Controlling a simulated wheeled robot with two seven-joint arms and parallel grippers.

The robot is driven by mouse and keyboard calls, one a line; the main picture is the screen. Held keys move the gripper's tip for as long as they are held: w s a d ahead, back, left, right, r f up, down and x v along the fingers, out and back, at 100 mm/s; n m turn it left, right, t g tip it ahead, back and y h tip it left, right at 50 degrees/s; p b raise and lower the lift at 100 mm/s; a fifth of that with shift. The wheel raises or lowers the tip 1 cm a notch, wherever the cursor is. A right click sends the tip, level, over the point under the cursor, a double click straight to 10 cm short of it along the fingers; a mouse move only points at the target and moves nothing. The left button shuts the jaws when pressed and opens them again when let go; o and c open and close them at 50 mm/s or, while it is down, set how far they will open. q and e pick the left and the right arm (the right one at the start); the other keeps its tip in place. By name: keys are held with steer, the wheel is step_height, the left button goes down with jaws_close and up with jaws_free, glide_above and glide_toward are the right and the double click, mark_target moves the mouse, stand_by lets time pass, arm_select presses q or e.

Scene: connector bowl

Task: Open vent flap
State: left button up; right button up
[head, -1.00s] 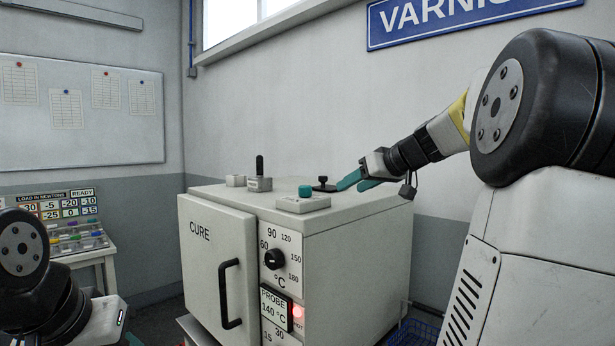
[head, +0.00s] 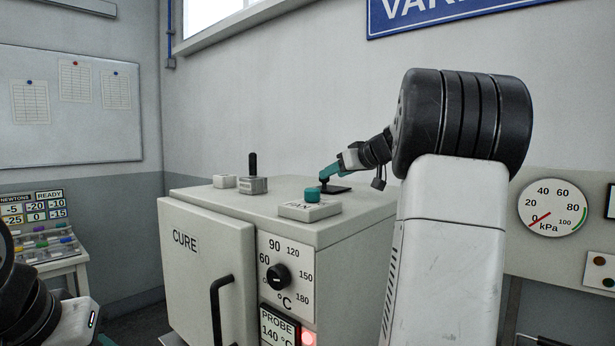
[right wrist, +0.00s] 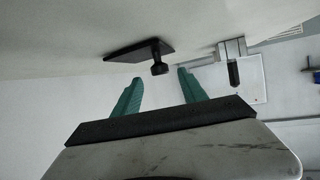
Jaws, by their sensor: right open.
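The vent flap (head: 338,189) is a small black plate with a black knob, lying flat on top of the white CURE oven (head: 205,250). In the right wrist view the flap (right wrist: 138,50) and its knob (right wrist: 160,68) show just beyond my fingertips. My right gripper (head: 325,178) is tilted down at the flap, with teal fingers partly hiding the knob. In the right wrist view this gripper (right wrist: 160,76) is open and empty, the knob lined up with the gap between its tips. I cannot tell whether they touch. Of my left gripper (head: 105,340), only a teal sliver shows at the bottom edge.
On the oven top, a teal button (head: 312,195) on a block stands in front of the flap. A grey block with a black upright lever (head: 253,180) and a small pale block (head: 224,181) stand to the left. A kPa gauge (head: 552,208) is on the right wall.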

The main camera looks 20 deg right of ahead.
mark_target(330, 190)
steer(key=shift+x, duration=1.5)
jaws_close()
